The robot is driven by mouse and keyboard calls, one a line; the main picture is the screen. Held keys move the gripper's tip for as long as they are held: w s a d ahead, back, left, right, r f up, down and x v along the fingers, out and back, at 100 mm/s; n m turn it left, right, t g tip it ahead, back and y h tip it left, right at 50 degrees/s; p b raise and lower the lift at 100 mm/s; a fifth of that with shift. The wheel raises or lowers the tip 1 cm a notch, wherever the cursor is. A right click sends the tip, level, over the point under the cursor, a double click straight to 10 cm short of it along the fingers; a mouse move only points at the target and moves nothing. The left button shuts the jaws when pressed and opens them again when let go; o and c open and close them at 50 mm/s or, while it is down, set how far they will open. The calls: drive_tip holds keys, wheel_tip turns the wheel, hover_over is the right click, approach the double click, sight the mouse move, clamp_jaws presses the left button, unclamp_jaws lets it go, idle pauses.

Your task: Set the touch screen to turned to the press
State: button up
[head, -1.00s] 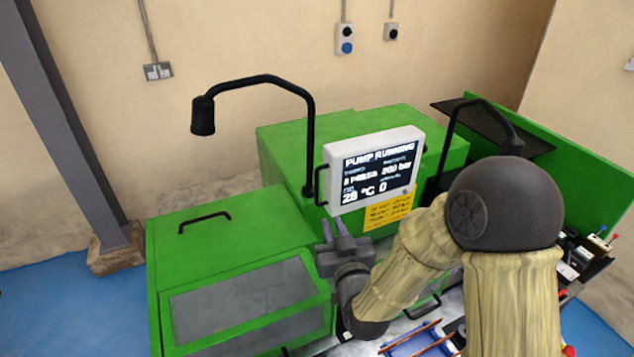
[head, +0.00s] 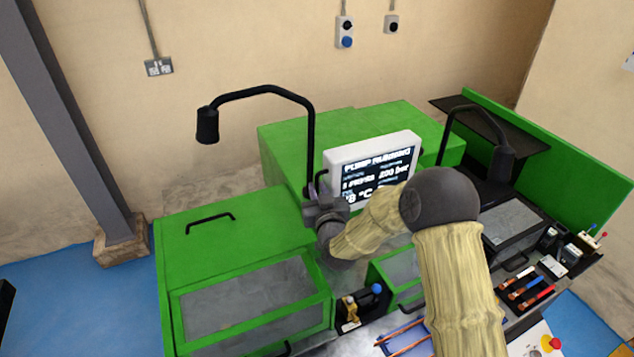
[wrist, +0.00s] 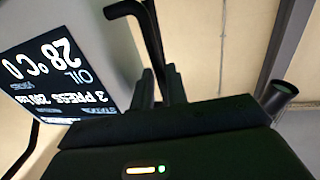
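The touch screen (head: 374,172) is a white-framed panel with a lit dark display reading "PUMP RUNNING". It stands upright at the middle of the green machine and faces forward in the head view; its lower right is behind my arm. The screen (wrist: 60,70) also shows upside down at the left of the wrist view. Its black handle (wrist: 150,40) runs down to between the two fingers of my gripper (wrist: 160,88). In the head view my gripper (head: 318,190) is at the screen's left edge. Whether the fingers press on the handle I cannot tell.
A black lamp arm (head: 268,90) rises just left of the screen, close to my gripper. A second black lamp (head: 502,160) stands to the right. A green hooded cover (head: 235,235) lies at the left. Tools and bars are on the bench (head: 390,345) in front.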

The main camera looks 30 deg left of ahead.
drive_tip(key=shift+w+a, duration=0.45)
drive_tip(key=shift+w, duration=0.05)
clamp_jaws()
drive_tip(key=shift+d, duration=0.1)
